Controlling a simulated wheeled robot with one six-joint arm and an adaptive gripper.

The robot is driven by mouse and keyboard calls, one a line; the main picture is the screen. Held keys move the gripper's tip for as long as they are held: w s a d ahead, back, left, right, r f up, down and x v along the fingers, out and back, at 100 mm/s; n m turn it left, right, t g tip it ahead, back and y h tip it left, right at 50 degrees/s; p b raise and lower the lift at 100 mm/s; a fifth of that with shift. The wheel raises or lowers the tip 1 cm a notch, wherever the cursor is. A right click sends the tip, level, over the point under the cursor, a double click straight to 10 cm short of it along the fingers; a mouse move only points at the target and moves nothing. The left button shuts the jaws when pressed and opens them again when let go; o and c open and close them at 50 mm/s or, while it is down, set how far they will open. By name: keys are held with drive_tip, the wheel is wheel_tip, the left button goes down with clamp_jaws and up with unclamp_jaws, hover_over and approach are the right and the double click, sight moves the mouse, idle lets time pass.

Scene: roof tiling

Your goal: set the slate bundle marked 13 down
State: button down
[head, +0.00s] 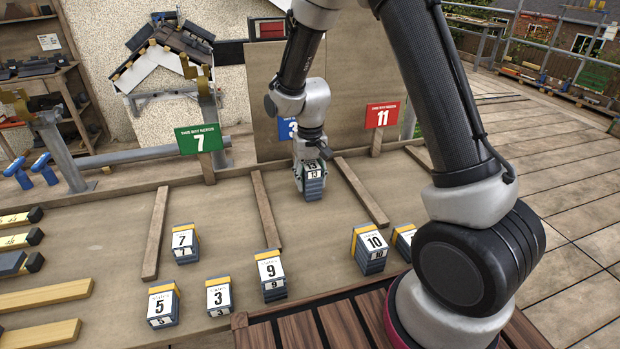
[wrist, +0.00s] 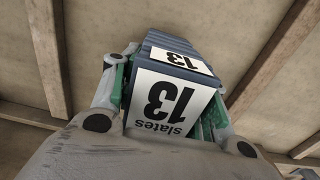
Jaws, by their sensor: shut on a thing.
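The slate bundle marked 13 (head: 314,190) is a stack of blue-grey slates with white labels. My gripper (head: 311,172) is shut on it, in the bay under the blue sign. In the wrist view the bundle (wrist: 178,98) sits between the two fingers, its label upside down. Wooden strips run on both sides of it there. I cannot tell whether its underside touches the board. The blue sign (head: 287,128) is partly hidden behind my arm. A green sign reads 7 (head: 201,140) and a red sign reads 11 (head: 382,116).
Wooden dividers (head: 266,209) and (head: 361,192) flank the bay. The board around the held bundle is clear.

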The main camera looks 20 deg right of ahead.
drive_tip(key=c, duration=0.8)
unclamp_jaws()
drive_tip(key=shift+f, duration=0.15)
drive_tip(key=shift+o, duration=0.2)
wheel_tip(320, 180, up, 12)
drive_tip(key=shift+r, duration=0.1)
drive_tip(key=shift+d+r, duration=0.1)
drive_tip(key=shift+r, duration=0.15)
drive_tip(key=s+d+r+t, duration=0.2)
drive_tip(key=s+d+r, duration=0.45)
drive_tip(key=s, duration=0.25)
drive_tip(key=s+d+r+t, duration=0.1)
drive_tip(key=s+d+r, duration=0.55)
drive_tip(key=s, duration=0.25)
drive_tip(key=s+d+r+t, duration=0.1)
drive_tip(key=s, duration=0.7)
drive_tip(key=shift+s+d, duration=0.3)
drive_tip(key=shift+d, duration=0.05)
